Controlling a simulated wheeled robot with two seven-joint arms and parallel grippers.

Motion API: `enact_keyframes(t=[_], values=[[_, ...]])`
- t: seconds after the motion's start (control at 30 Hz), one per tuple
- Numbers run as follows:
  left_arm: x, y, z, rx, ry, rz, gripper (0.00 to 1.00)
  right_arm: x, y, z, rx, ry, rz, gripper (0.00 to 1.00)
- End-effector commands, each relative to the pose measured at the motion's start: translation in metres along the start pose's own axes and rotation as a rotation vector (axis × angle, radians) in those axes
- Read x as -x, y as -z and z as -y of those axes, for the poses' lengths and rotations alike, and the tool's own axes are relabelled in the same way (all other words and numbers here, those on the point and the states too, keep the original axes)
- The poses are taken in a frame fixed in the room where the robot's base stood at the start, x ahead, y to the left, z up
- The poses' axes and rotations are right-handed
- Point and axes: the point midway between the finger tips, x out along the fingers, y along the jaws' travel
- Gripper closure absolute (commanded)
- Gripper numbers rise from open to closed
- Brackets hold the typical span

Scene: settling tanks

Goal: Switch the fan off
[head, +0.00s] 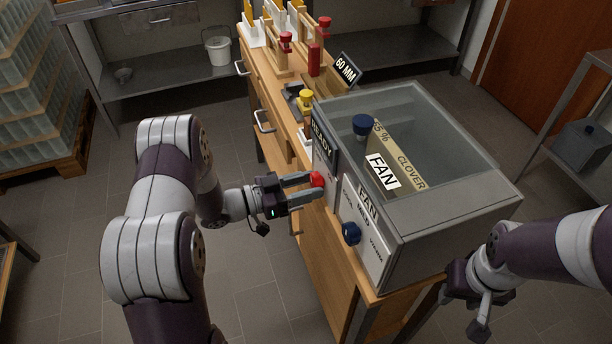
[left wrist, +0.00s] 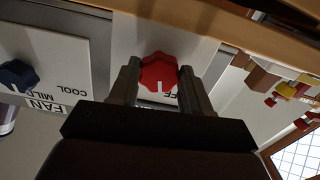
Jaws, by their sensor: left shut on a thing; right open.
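My left gripper (head: 314,186) is shut on the red knob (head: 317,179) on the front of the grey glass-topped box (head: 455,212). In the left wrist view the red knob (left wrist: 158,72) sits between the two fingers, with a white mark on its lower edge. A partly covered label ending in "FF" shows beside it. A blue knob (head: 351,233) is on the neighbouring white FAN panel (head: 371,249), which carries the words COOL and MILD; this blue knob also shows in the left wrist view (left wrist: 18,76). My right gripper (head: 478,307) is open and empty, right of the box.
The box stands on a wooden bench (head: 313,268). A READY sign (head: 322,138) is at its left corner. A FAN card (head: 382,171) and a CLOVER strip show through the glass, near a dark blue knob (head: 363,125). Wooden stands with red knobs are further back.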

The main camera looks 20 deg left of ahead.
Motion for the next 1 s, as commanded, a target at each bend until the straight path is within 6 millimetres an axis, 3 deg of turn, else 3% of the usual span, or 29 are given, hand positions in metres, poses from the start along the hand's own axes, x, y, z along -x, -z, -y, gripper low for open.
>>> enact_keyframes(t=[0.1, 0.43, 1.0], values=[[0.0, 0.003, -0.001, 0.09, 0.0, 0.001, 0.83, 0.013, 0.002, 0.0, 0.0, 0.0, 0.0, 0.57], [0.0, 0.001, -0.001, 0.266, 0.0, 0.0, 0.83, 0.026, 0.003, 0.0, 0.0, 0.0, 0.0, 0.57], [0.0, 0.0, -0.001, 0.327, 0.0, 0.0, 0.83, 0.029, 0.004, 0.0, 0.0, 0.0, 0.0, 0.57]])
